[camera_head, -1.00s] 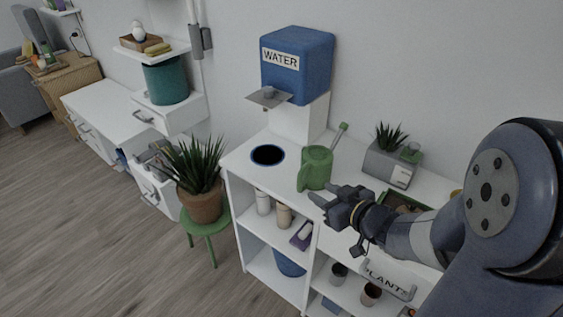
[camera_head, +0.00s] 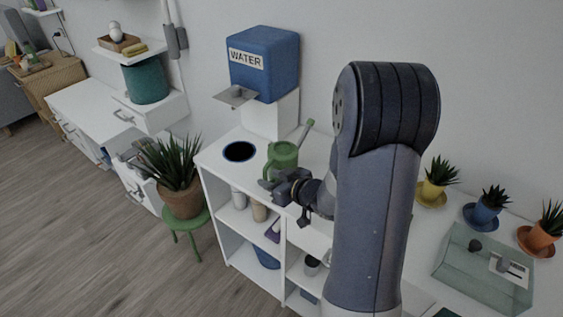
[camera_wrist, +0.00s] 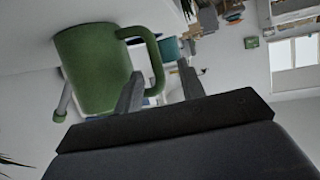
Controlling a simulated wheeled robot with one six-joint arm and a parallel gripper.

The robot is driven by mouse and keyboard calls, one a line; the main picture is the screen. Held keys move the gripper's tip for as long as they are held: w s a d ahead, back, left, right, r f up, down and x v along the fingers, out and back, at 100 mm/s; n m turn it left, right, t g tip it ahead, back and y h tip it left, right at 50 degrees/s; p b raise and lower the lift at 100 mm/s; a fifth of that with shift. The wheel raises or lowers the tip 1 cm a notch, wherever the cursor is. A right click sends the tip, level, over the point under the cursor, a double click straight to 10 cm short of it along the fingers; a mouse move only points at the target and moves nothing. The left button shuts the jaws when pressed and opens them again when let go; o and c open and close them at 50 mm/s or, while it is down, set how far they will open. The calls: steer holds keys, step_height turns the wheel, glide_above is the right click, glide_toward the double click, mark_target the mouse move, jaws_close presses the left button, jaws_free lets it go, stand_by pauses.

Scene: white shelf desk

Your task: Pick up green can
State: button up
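The green can (camera_head: 283,158), a watering can with a spout and a handle, stands upright on the white shelf desk top. My gripper (camera_head: 273,185) is right in front of its lower part in the head view. In the wrist view the can's body (camera_wrist: 93,68) fills the upper left, with its looped handle to the right. The two fingers of my gripper (camera_wrist: 160,78) are spread, and part of the handle shows between them. I cannot tell whether a finger touches the handle.
A blue water dispenser (camera_head: 263,62) stands behind the can. A dark round hole (camera_head: 239,152) is in the desk top to its left. A potted plant (camera_head: 181,200) stands on a green stool at the left. Small potted plants (camera_head: 487,208) are at the right.

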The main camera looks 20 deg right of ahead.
steer(key=shift+x, duration=3.05)
steer(key=shift+d+f, duration=0.15)
steer(key=shift+d, duration=0.05)
steer(key=shift+c, duration=0.2)
jaws_close()
